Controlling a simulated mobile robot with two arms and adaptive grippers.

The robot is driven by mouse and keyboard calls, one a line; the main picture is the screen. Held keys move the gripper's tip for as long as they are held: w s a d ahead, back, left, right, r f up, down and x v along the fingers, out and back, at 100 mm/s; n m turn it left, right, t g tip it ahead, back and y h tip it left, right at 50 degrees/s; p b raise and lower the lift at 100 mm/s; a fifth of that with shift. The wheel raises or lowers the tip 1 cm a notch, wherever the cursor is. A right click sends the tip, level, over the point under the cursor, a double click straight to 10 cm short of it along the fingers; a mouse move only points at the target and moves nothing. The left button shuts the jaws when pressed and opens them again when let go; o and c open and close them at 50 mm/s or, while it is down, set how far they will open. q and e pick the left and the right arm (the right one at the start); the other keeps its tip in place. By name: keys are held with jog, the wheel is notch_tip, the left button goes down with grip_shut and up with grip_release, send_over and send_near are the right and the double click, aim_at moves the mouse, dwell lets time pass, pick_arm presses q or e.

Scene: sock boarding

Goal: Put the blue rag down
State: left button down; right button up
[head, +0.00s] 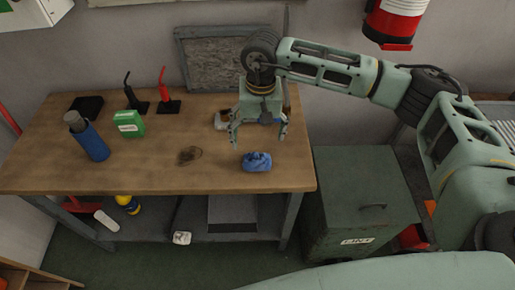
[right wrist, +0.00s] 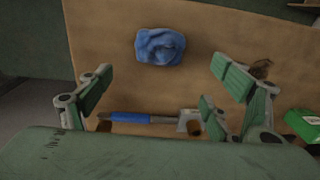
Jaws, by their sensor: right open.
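The blue rag (head: 257,161) lies crumpled on the wooden table (head: 230,182) near its front right edge. It also shows in the right wrist view (right wrist: 160,46), beyond the fingertips. My right gripper (head: 258,139) is open and empty, above the table and just behind the rag in the head view. In the right wrist view its fingers (right wrist: 161,75) are wide apart, with nothing between them. The rag appears clear of both fingers. My left gripper does not show.
A blue-handled tool (right wrist: 140,117) lies under my right gripper. A dark tangle (head: 189,155), a green box (head: 129,124) and a blue cylinder (head: 92,142) stand or lie further left. A green bin labelled LINT (head: 357,205) stands right of the table.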

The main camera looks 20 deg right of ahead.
jog(key=shift+r, duration=1.4)
